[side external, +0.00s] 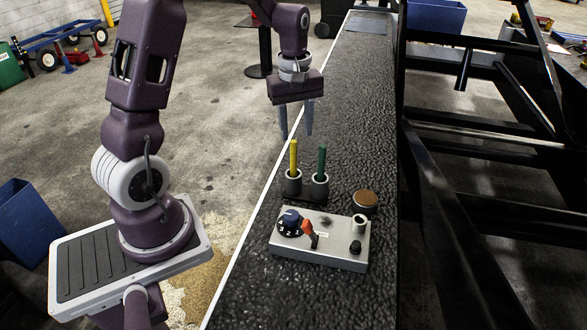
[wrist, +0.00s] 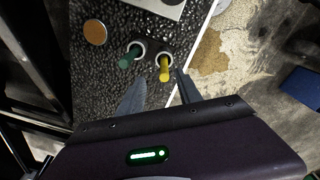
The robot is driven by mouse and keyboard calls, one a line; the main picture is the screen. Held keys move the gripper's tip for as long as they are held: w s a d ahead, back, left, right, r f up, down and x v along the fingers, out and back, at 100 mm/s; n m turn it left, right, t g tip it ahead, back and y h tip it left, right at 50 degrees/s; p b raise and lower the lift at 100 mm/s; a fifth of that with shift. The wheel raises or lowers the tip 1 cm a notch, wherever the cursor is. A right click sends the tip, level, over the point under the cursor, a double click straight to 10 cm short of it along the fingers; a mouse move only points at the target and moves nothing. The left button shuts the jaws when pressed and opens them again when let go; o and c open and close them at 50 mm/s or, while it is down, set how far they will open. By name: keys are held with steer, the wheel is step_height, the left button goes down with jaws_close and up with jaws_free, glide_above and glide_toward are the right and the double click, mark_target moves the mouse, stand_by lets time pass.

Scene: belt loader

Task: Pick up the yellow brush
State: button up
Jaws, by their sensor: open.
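The yellow brush (side external: 293,157) stands upright in a small grey cup (side external: 292,186) on the dark belt. In the wrist view the yellow brush (wrist: 164,68) leans into the picture between the two fingertips, a little beyond them. A green brush (side external: 321,161) stands in a second cup (side external: 319,187) just to its right; in the wrist view the green brush (wrist: 130,57) is left of the yellow one. My gripper (side external: 296,137) is open and empty, pointing down above and behind the cups. Its fingers also show in the wrist view (wrist: 160,88). I cannot tell the exact gap to the brush.
A grey control box (side external: 318,252) with a dial, a red switch and a black knob sits in front of the cups. A round brown-topped object (side external: 365,198) lies right of them. Black frame beams (side external: 470,200) run along the belt's right side. The belt (side external: 350,90) behind is clear.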

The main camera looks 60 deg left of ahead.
mark_target(294, 158)
steer(key=shift+n, duration=0.7)
steer(key=f, duration=0.6)
steer(key=a+f, duration=0.1)
steer(key=f, duration=0.3)
steer(key=shift+s, duration=0.1)
jaws_close()
